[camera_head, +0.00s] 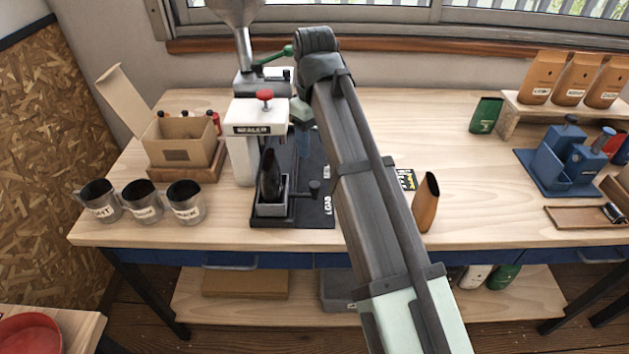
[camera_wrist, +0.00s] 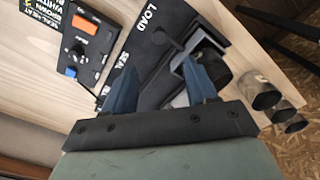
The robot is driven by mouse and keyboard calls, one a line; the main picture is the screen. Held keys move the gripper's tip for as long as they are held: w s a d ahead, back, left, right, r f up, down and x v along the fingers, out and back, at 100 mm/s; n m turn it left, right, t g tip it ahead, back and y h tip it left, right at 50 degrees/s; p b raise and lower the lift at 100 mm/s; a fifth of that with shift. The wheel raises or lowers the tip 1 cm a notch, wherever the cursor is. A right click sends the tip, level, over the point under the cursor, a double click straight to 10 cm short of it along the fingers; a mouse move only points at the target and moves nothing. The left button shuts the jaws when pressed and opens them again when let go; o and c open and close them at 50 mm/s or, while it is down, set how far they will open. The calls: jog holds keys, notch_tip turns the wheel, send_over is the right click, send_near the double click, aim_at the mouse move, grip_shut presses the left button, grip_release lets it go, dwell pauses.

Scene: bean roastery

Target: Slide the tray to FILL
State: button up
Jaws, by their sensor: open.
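The grey tray (camera_head: 270,209) sits at the front of a black track plate (camera_head: 316,208), near its LOAD mark. A dark open pouch (camera_head: 270,175) stands upright in it, and a black knob (camera_head: 315,187) sticks out on its right. My gripper (camera_wrist: 159,64) is open and empty, its two blue fingers pointing over the plate. In the wrist view the tray (camera_wrist: 178,62) and pouch are partly hidden behind the right finger. LOAD and part of SEAL are readable there; I see no FILL mark. In the head view my arm covers most of the gripper.
The white sealer (camera_head: 252,135) with a red knob stands left of the plate, below a steel hopper (camera_head: 238,15). Several steel cups (camera_head: 142,202) are at left.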

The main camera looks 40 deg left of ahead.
aim_at(315, 184)
notch_tip(315, 184, down, 13)
jog(key=shift+w+r, duration=0.1)
dwell(0.5)
jog(key=shift+c, duration=0.2)
grip_shut()
dwell(0.3)
